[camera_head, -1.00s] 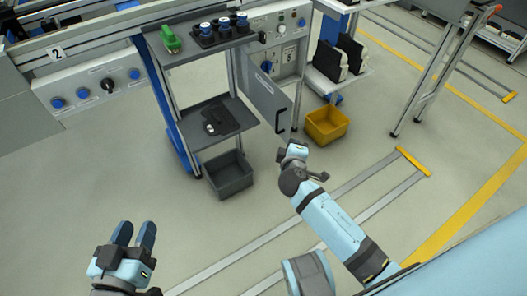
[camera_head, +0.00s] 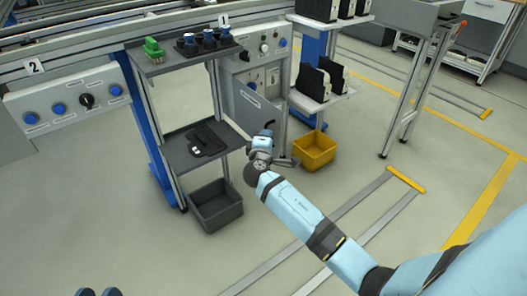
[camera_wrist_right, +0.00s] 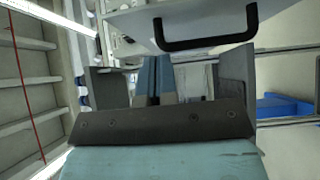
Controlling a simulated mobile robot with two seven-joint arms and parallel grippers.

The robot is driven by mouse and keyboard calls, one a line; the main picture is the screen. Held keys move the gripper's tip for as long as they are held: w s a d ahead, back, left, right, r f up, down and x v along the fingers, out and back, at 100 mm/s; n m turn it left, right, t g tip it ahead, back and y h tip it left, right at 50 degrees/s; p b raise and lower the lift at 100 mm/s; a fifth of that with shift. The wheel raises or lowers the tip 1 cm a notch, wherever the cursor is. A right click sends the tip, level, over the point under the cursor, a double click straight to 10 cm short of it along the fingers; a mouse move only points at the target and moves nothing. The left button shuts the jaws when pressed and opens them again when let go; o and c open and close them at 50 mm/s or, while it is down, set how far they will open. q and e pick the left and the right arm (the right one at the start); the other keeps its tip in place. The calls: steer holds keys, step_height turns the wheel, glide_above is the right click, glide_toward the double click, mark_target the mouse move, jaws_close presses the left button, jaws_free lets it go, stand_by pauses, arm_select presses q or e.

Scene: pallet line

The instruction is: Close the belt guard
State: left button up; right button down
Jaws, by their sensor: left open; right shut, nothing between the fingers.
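The belt guard (camera_head: 240,100) is a grey hinged panel beside the shelf rack, below control panel 1. It stands swung out at an angle. Its black handle (camera_head: 270,125) is partly hidden by my right gripper (camera_head: 262,143) in the head view. In the right wrist view the guard's pale face (camera_wrist_right: 228,18) and black bar handle (camera_wrist_right: 205,45) are beyond the shut, empty fingers (camera_wrist_right: 153,75). I cannot tell whether the fingers touch the guard.
The shelf rack (camera_head: 185,140) holds a green item and blue-capped parts above. A grey bin (camera_head: 215,205) stands on the floor below it. A yellow bin (camera_head: 315,150) stands to the right of my right gripper. The floor in front is mostly clear.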

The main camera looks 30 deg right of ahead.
mark_target(278, 124)
steer(key=d, duration=0.2)
steer(key=w+d+b, duration=0.1)
steer(key=shift+d+f, duration=0.1)
steer(key=shift+d, duration=0.7)
